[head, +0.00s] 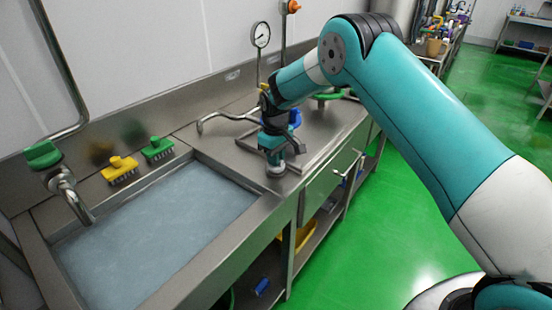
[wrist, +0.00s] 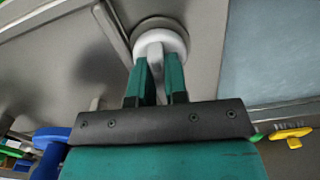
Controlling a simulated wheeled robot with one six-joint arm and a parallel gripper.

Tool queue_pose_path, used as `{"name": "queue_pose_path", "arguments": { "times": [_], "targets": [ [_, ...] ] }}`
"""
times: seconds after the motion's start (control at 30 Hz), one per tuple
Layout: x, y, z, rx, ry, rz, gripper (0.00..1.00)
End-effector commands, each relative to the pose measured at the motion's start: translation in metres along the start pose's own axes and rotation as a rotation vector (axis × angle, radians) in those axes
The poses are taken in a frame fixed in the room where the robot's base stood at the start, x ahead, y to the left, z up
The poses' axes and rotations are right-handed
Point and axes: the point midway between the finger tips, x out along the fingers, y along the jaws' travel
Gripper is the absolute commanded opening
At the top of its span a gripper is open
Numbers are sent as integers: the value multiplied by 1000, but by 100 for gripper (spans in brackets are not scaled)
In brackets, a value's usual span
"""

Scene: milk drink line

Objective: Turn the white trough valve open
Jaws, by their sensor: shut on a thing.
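The white trough valve (wrist: 172,40) shows in the wrist view as a round white knob with a raised grip bar, set in the grey metal worktop. My gripper (wrist: 158,72) has its two teal fingers on either side of that bar and is shut on it. In the head view my gripper (head: 276,162) points down at the worktop just beyond the right end of the water-filled trough (head: 150,230). There the valve's pale base (head: 276,171) shows below the fingers, and the rest of it is mostly hidden.
A curved metal spout (head: 225,119) is left of my gripper. A blue object (head: 296,118) and a green-handled valve (head: 328,97) are behind it. A green-handled tap (head: 42,154) is at left.

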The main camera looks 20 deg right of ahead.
Motion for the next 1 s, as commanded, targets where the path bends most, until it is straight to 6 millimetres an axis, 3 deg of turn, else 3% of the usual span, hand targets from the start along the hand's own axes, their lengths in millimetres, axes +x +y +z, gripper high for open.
{"name": "queue_pose_path", "arguments": {
  "times": [0.73,0.77,0.87,1.0],
  "targets": [
    [-2,1,-1,-92,5,2,0],
    [-2,1,-1,-92,5,2,16],
    [-2,1,-1,-92,5,2,39],
    [-1,0,-1,-91,3,1,39]
  ]
}}
